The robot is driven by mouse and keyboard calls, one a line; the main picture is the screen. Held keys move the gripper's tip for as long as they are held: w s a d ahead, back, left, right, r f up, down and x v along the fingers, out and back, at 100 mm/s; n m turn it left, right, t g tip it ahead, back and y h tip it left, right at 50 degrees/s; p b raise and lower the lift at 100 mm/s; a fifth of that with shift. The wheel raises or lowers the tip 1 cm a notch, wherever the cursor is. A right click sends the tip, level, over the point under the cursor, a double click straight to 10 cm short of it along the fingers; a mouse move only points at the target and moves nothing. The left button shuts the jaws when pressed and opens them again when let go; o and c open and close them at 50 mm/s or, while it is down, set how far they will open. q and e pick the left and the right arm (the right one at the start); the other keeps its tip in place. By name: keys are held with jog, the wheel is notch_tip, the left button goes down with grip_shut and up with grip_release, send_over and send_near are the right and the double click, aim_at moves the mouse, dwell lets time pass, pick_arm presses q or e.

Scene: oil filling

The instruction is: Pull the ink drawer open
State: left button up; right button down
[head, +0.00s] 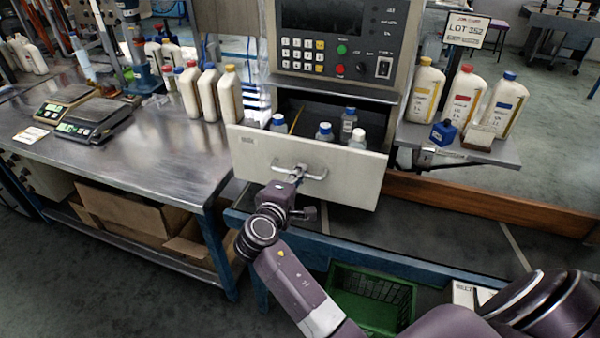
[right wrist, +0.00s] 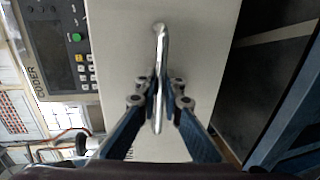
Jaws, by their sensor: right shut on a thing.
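The ink drawer (head: 345,183) stands partly open below the control panel in the head view, with a pale front and several small bottles with blue and white caps inside. Its metal handle (head: 318,176) sits in the middle of the front. My right gripper (head: 298,172) is at the handle. In the right wrist view the two fingers (right wrist: 158,95) are shut on the handle bar (right wrist: 161,40), one on each side, close to the pale drawer front (right wrist: 205,50). My left gripper does not show.
The control panel (head: 338,35) is above the drawer. A steel bench (head: 150,150) with scales and white bottles stands at the left. A side shelf (head: 480,150) holds several large bottles and a small blue one. A green crate (head: 372,298) sits below.

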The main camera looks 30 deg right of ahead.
jog(key=c, duration=2.3)
grip_release()
jog(key=shift+c, duration=0.2)
jog(key=v, duration=0.7)
jog(key=shift+s+a, duration=0.15)
jog(key=shift+s, duration=0.05)
